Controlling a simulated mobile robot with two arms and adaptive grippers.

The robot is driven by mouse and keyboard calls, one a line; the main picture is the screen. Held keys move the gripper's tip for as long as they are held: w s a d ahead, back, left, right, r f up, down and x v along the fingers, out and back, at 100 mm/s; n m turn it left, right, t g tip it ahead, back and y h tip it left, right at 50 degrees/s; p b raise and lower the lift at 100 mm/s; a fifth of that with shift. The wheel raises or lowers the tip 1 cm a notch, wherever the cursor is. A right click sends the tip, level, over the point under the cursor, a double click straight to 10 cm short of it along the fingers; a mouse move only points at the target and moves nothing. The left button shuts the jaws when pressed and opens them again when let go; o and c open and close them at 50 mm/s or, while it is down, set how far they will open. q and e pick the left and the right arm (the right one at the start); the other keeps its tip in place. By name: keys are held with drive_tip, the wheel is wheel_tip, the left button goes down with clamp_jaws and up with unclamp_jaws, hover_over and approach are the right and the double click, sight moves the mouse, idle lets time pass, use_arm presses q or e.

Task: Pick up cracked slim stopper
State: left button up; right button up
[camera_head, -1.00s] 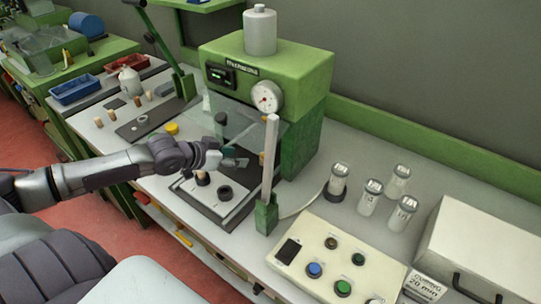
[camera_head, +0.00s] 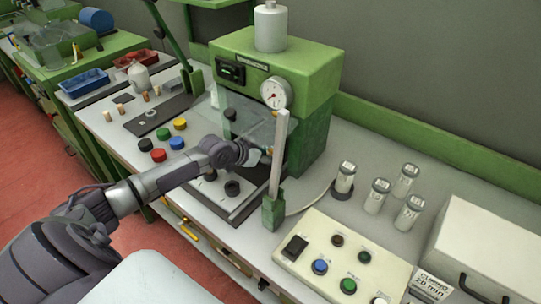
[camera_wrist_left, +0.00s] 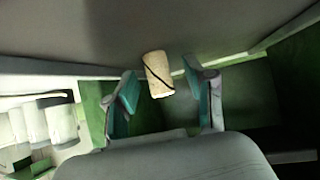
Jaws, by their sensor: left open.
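A pale, speckled cork stopper (camera_wrist_left: 158,74) with a dark crack line running across it shows in the left wrist view. It appears slightly tilted, in line with the gap between the fingertips. My left gripper (camera_wrist_left: 165,88) is open, with one teal-padded finger on each side of the cork. I cannot tell how deep the cork sits between them, and no clear contact shows. In the head view my left gripper (camera_head: 257,158) is in front of the green press, beside the pale upright post. The cork is not clearly visible there. My right gripper is not in view.
The green press (camera_head: 300,120) with a clear shield and pale post (camera_head: 279,155) stands close to the gripper. A control panel (camera_head: 335,260) and several capped vials (camera_head: 377,196) are to the right. Several coloured caps (camera_head: 176,142) and corks lie to the left.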

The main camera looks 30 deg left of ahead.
use_arm(q)
drive_tip(key=shift+w+d+f, duration=0.15)
drive_tip(key=shift+w+f, duration=0.15)
drive_tip(key=shift+w, duration=0.2)
drive_tip(key=c, duration=0.8)
drive_tip(key=shift+s, duration=0.1)
